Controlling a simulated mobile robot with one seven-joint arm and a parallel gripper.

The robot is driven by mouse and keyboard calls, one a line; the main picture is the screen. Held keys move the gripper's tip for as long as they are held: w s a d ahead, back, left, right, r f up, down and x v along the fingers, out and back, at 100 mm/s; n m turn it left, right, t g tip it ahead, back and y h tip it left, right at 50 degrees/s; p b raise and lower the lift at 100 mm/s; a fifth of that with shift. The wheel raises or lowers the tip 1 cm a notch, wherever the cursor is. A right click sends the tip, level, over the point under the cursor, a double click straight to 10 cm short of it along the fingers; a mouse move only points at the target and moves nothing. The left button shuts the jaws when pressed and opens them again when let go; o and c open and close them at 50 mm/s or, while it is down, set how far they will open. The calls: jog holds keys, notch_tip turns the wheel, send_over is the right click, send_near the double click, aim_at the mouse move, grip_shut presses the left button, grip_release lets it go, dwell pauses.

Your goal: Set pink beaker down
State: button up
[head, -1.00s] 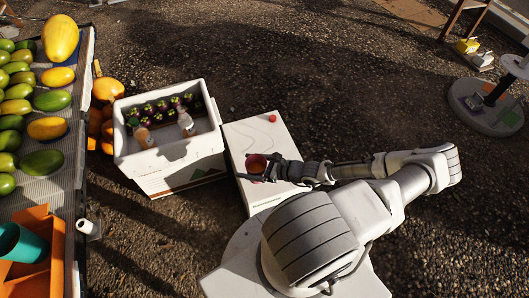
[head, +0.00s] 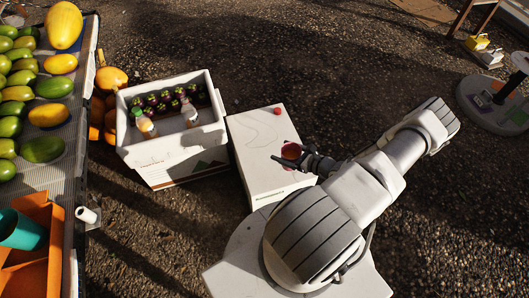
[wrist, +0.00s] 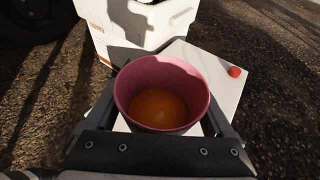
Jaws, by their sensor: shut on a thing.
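The pink beaker (wrist: 163,78) is between the jaws of my gripper (wrist: 160,125) in the wrist view. It is upright, with an orange thing or liquid inside. In the head view my gripper (head: 288,160) is shut on the beaker (head: 291,151), over the right side of the white box top (head: 257,155). I cannot tell whether the beaker touches the box top. The beaker's lower part is hidden in both views.
A fruit stall (head: 75,130) with mangoes is at the far left. The gravel ground on the right is mostly clear.

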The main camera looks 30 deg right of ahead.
jog(key=shift+w+a+f+b, duration=0.8)
jog(key=shift+w+f, duration=0.5)
jog(key=shift+f, duration=0.25)
jog(key=shift+w+a+f+b, duration=0.75)
jog(key=shift+w+f, duration=0.5)
jog(key=shift+f, duration=0.3)
jog(key=shift+w+a+f+b, duration=0.8)
jog(key=shift+w+f, duration=0.5)
jog(key=shift+f, duration=0.25)
jog(key=shift+f, duration=0.15)
jog(key=o, duration=1.3)
jog(key=shift+r, duration=0.2)
jog(key=p+v, duration=0.3)
jog(key=v, duration=0.9)
jog(key=shift+d, duration=0.1)
